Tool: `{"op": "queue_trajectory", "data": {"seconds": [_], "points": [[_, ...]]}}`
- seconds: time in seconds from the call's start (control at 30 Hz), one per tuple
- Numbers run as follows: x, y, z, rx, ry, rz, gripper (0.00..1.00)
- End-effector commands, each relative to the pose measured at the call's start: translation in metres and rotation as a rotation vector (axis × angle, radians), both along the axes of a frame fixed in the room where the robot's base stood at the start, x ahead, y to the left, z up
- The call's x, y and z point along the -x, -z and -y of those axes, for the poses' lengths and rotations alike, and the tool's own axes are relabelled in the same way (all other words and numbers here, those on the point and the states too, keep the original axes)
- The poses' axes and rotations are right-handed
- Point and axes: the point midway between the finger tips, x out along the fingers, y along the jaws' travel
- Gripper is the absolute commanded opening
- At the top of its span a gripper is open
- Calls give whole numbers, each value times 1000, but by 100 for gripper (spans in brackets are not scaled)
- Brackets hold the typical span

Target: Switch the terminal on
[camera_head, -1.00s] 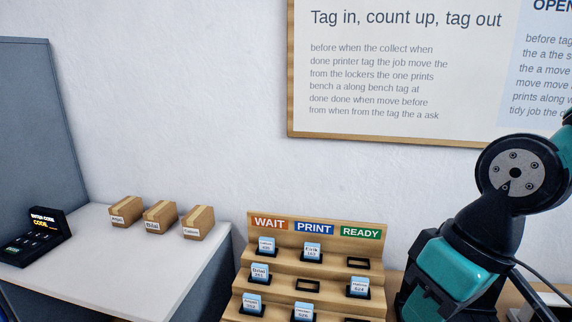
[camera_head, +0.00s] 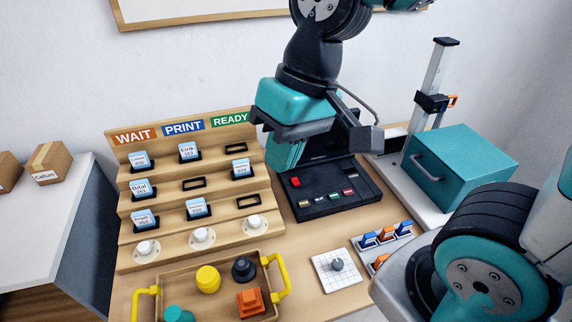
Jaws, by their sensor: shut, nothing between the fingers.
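The terminal (camera_head: 330,198) is a black console on the wooden bench, right of the stepped card rack. A red switch (camera_head: 295,182) sits at its left, with a row of small coloured buttons to the right of it. Its upright screen at the back is dark where it shows; my wrist and arm hide part of it. My gripper (camera_head: 362,140) hangs above the back of the terminal, apart from the red switch. It is shut and empty; its fingertips are not clearly seen.
The card rack (camera_head: 128,156) stands left. A tray (camera_head: 222,268) with yellow handles holds several coloured pieces in front. A dial on a white plate (camera_head: 325,284) and blue and orange switches (camera_head: 384,236) lie right. A teal box (camera_head: 462,165) stands behind.

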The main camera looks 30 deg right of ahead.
Motion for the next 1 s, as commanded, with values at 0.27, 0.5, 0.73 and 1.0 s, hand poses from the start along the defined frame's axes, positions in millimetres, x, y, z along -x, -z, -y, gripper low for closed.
{"op": "queue_trajectory", "data": {"seconds": [0.27,0.5,0.73,1.0], "points": [[-139,74,64,105,903,-199,0],[-221,146,137,155,1625,-301,0],[-250,183,176,164,1975,-329,0],[-253,186,181,164,2027,-332,0]]}}
